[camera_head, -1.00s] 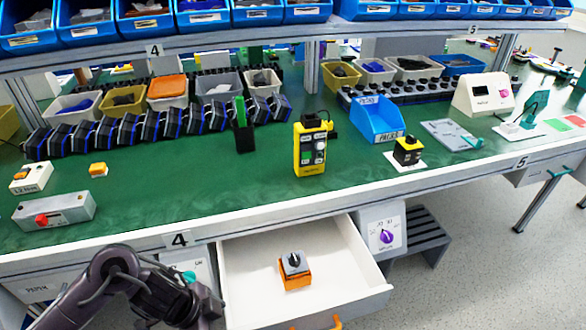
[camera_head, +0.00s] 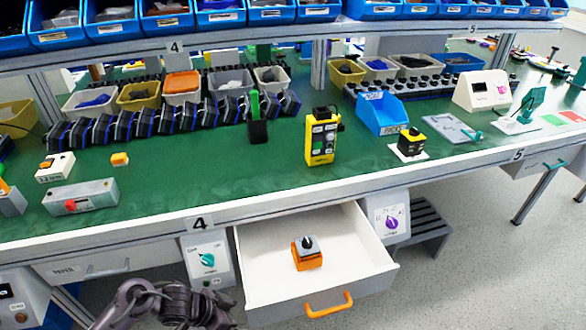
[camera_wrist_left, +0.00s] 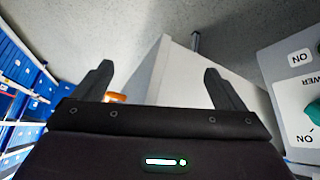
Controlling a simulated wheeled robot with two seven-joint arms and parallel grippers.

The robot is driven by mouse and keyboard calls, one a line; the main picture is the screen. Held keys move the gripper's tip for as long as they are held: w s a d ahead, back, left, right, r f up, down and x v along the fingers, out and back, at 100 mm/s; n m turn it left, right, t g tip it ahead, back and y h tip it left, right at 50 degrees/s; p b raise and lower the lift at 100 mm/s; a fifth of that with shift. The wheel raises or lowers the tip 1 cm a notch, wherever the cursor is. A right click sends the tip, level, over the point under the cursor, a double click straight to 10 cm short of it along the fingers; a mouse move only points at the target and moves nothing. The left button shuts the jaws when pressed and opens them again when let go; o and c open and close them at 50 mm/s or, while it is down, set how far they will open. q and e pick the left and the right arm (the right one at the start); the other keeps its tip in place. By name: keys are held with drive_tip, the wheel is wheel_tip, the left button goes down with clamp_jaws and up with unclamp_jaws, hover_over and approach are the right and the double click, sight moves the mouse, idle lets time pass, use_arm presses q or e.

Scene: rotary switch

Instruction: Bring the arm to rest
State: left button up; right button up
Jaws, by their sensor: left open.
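My left arm (camera_head: 165,305) comes in low at the bottom left of the head view, below the bench front. I cannot make out its fingers there. In the left wrist view my left gripper (camera_wrist_left: 158,78) is open, with nothing between its two dark fingers. My right gripper is not in view. A rotary switch with a grey top and an orange base (camera_head: 307,258) sits in the open white drawer (camera_head: 350,257), apart from my left arm. A panel with a teal knob (camera_head: 207,261) is left of the drawer, and part of it shows in the left wrist view (camera_wrist_left: 290,75).
The drawer juts out from the bench front with an orange handle (camera_head: 329,306). A purple-knob panel (camera_head: 392,221) is right of it. A yellow control box (camera_head: 322,137) and a grey box with a red button (camera_head: 80,197) stand on the green bench.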

use_arm(q)
drive_tip(key=s+a+f+n+y+p, duration=0.1)
drive_tip(key=s+a+f+n, duration=0.15)
drive_tip(key=f, duration=0.35)
drive_tip(key=s+a+f+n+t+y, duration=0.1)
drive_tip(key=s+f+n, duration=0.15)
drive_tip(key=f, duration=0.45)
drive_tip(key=s+a+f+n+p, duration=0.1)
drive_tip(key=s+a+f, duration=0.15)
drive_tip(key=f, duration=0.35)
drive_tip(key=s+a+f+g+y, duration=0.1)
drive_tip(key=s+f, duration=0.2)
drive_tip(key=s, duration=0.5)
drive_tip(key=s+a+f+n+y, duration=0.1)
drive_tip(key=s+f, duration=0.3)
drive_tip(key=s, duration=0.4)
drive_tip(key=s+a+f+g+y+p, duration=0.1)
drive_tip(key=s+f, duration=0.3)
drive_tip(key=s, duration=0.5)
drive_tip(key=shift+a+f+n+g+y, duration=0.2)
drive_tip(key=shift+f+n+g+y, duration=0.15)
drive_tip(key=shift+y, duration=0.45)
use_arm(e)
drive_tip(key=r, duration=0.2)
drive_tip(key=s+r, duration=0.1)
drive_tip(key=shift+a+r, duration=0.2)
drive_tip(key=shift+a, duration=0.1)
